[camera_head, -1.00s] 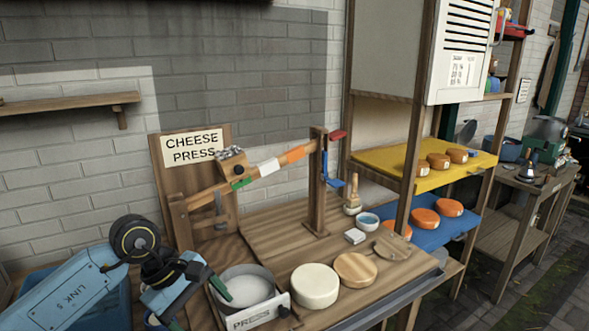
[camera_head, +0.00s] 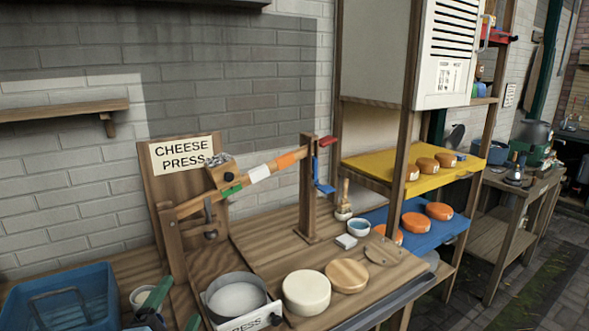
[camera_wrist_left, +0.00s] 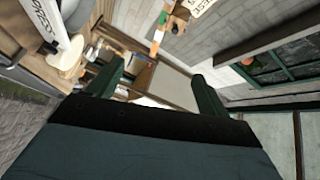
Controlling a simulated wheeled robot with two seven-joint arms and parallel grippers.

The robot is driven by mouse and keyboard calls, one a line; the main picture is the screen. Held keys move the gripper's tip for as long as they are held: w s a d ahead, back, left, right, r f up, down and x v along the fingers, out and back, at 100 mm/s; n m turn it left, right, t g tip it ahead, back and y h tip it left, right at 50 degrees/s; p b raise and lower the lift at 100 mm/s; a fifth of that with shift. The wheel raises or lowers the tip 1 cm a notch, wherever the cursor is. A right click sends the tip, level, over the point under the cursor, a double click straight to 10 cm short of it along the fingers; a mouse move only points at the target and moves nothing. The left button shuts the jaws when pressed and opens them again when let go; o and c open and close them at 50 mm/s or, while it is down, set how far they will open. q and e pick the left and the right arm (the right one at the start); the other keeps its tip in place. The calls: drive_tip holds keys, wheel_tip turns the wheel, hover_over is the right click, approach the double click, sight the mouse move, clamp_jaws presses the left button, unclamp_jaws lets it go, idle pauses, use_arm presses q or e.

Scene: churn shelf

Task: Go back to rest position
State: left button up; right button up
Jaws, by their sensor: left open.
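My left gripper (camera_head: 174,309) shows only by its green fingertips at the bottom edge of the head view, just left of the press pot (camera_head: 238,298). The rest of my left arm is out of that view. In the left wrist view its two fingers (camera_wrist_left: 158,88) are spread apart with nothing between them. My right gripper is in neither view. The wooden cheese press (camera_head: 180,195) stands on the bench, its lever sloping up to the right post. The pot holds something white.
A blue crate (camera_head: 62,300) stands at the bottom left, with a small bowl (camera_head: 141,297) beside it. A pale cheese wheel (camera_head: 306,292) and a round wooden lid (camera_head: 347,275) lie right of the pot. A rack with yellow (camera_head: 388,173) and blue (camera_head: 398,232) shelves holds orange cheeses.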

use_arm(q)
drive_tip(key=s+a+f+n+g+y, duration=0.2)
drive_tip(key=s+a+f+n+g, duration=0.2)
drive_tip(key=s+f+n+g, duration=0.7)
drive_tip(key=s+d+f+n+g+h, duration=0.1)
drive_tip(key=s+f+g, duration=0.1)
drive_tip(key=s+f, duration=0.35)
drive_tip(key=s+d+f+n+g, duration=0.1)
drive_tip(key=s+f+g, duration=0.15)
drive_tip(key=s, duration=0.55)
wheel_tip(320, 180, down, 24)
drive_tip(key=s+a+f+g, duration=0.2)
drive_tip(key=s+a+f, duration=0.1)
drive_tip(key=s+f, duration=1.3)
drive_tip(key=shift+s+m, duration=0.4)
drive_tip(key=shift+s, duration=0.2)
